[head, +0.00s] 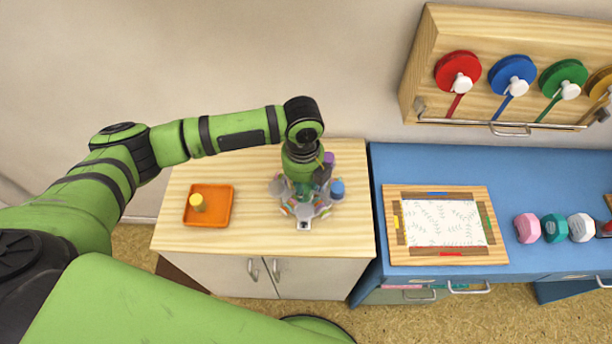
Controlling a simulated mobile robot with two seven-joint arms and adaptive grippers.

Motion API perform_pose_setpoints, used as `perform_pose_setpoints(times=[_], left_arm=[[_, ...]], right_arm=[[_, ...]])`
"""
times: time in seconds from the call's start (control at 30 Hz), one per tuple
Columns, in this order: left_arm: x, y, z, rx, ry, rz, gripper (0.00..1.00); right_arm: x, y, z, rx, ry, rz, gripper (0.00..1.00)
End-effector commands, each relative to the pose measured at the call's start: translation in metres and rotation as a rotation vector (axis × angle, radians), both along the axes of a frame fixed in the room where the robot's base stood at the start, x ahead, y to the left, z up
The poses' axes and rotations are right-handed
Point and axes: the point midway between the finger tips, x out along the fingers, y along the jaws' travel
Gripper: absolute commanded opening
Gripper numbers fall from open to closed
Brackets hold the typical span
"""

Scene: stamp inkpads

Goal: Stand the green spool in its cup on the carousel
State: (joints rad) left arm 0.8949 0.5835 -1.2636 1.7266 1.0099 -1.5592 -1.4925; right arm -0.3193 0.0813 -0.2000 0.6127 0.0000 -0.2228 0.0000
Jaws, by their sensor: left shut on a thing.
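The carousel (303,223) is a grey round stand with several cups around its rim, on the wooden cabinet top. A blue spool (337,189) stands at its right side and a purple spool (329,158) at its back right. My left gripper (304,186) is directly over the carousel, pointing down, shut on the green spool. The spool is mostly hidden by the gripper and wrist, and its green is hard to tell from my arm's green. I cannot tell whether the spool touches a cup. My right gripper is out of view.
An orange tray (222,217) with a yellow spool (197,202) lies on the cabinet top, left of the carousel. A blue counter (388,165) to the right holds a wooden framed board (444,257) and several coloured blocks. A wall rack (430,60) carries coloured discs.

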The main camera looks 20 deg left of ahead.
Motion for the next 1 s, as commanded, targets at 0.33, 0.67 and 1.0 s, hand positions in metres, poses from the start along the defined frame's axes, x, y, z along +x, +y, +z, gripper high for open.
perform_pose_setpoints(times=[0.33, 0.67, 1.0], left_arm=[[-0.001, 0.001, -0.014, 0.001, 0.001, -0.029, 0.13], [-0.001, 0.001, -0.044, 0.001, 0.001, -0.028, 0.13], [-0.001, 0.001, -0.072, 0.002, 0.001, -0.027, 0.13]], right_arm=[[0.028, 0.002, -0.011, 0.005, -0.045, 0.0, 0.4], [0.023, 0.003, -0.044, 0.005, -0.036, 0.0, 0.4], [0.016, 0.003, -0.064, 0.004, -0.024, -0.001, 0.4]])
